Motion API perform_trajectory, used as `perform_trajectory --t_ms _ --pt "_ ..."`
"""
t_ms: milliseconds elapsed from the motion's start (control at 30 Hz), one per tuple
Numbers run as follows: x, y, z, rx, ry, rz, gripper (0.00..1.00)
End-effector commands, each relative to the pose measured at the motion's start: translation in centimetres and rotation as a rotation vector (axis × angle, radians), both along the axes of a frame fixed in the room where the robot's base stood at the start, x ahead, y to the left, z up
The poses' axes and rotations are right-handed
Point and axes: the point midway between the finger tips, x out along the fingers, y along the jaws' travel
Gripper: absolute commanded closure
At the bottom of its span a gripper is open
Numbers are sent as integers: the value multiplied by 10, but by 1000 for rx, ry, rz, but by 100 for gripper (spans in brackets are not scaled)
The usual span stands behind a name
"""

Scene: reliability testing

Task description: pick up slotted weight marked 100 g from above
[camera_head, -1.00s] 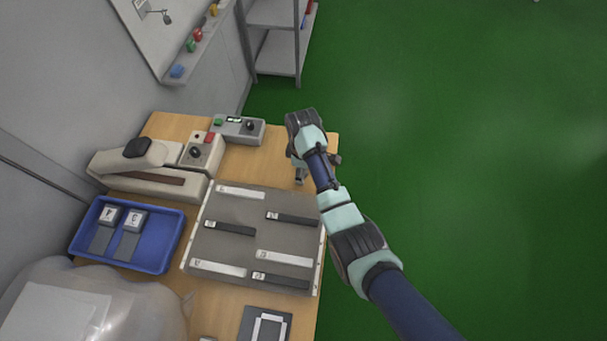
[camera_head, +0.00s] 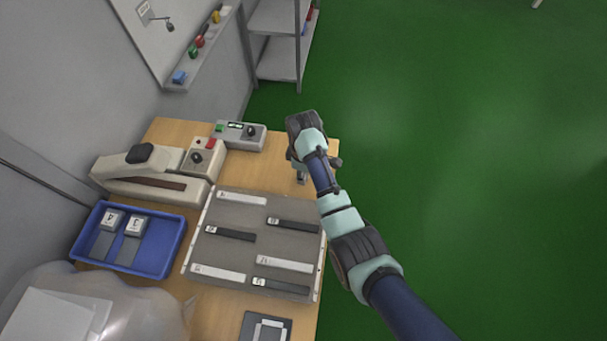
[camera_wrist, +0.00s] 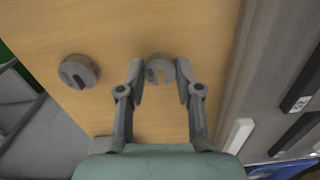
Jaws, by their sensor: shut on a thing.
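In the wrist view, a round grey slotted weight (camera_wrist: 159,66) is between the fingertips of my gripper (camera_wrist: 160,78), which is shut on it from above. Its slot faces my palm. I cannot read a mark on it, and I cannot tell whether it is clear of the wooden table (camera_wrist: 120,28). A second slotted weight (camera_wrist: 78,71) lies on the table to the left, apart from my fingers. In the head view, my gripper (camera_head: 301,173) points down at the table's far right end, and the arm hides most of what is there.
A grey board with light and dark strips (camera_head: 235,212) lies near my gripper. A control box (camera_head: 239,134), a beige device (camera_head: 150,180) and a blue tray with two tagged pieces (camera_head: 166,257) are to its left. The table's right edge is close to my arm, with green floor beyond.

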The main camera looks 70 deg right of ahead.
Motion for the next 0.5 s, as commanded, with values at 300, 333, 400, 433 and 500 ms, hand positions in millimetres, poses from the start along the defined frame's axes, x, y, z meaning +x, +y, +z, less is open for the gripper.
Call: perform_trajectory --t_ms 300,333,400,433,500 --pt "1 -1 105 -6 -6 0 100" --pt "1 -1 119 -5 -3 0 100" --pt "0 -1 147 -2 -1 0 100" --pt "0 0 153 -1 -1 0 100" --pt "0 0 166 -1 0 0 100"
